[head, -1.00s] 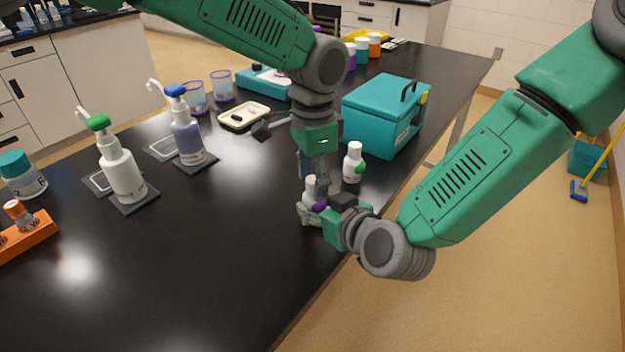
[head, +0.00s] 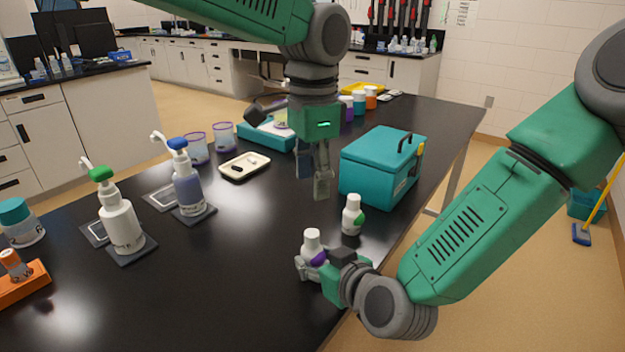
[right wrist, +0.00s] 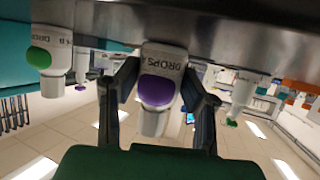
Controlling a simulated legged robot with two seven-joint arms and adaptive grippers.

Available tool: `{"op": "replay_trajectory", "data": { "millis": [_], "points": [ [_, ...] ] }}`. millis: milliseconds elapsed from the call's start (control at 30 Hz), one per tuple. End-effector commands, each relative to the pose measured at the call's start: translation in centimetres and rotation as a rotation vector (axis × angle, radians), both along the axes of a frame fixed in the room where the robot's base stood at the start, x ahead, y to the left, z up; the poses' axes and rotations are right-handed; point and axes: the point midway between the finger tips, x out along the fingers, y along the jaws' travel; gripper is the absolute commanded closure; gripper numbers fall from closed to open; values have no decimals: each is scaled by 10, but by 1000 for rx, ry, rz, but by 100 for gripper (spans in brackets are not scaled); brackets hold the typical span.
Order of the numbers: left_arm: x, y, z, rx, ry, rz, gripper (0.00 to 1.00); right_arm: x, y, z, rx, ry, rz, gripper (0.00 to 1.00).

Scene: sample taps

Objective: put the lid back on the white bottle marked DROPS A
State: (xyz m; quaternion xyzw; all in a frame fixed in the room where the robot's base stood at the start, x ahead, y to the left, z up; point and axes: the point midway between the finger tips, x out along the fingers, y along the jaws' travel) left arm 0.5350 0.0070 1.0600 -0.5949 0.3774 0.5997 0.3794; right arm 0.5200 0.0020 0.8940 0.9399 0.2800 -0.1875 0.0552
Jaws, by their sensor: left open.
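The white bottle marked DROPS A (right wrist: 164,62), with a purple dot, stands upright near the table's front edge; it also shows in the head view (head: 312,243). A white lid (right wrist: 153,123) sits on its neck, upside down in the right wrist view. How tightly it sits I cannot tell. My right gripper (head: 312,268) is shut on the bottle, one finger on each side. My left gripper (head: 319,190) is open and empty, pointing down, above and behind the bottle and apart from it.
A similar white bottle with a green dot (head: 352,215) stands just behind. A teal box (head: 378,168) stands beyond it. Pump bottles (head: 120,225) (head: 186,185), a cream tray (head: 232,174) and an orange rack (head: 22,287) are at the left. The middle of the black table (head: 215,275) is clear.

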Motion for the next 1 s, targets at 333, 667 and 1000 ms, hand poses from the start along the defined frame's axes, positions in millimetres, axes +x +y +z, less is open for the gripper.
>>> {"op": "replay_trajectory", "data": {
  "millis": [333, 667, 1000],
  "points": [
    [0, 0, 0, 0, 0, 0, 52, 0, 0, 0, 0, 0, 0, 41],
    [0, 0, 0, 0, 0, 0, 52, -31, -21, 15, -2, 1, 1, 41],
    [0, 0, -1, 0, 0, 0, 52, -81, -54, 39, 1, 2, 1, 41]
  ]
}}
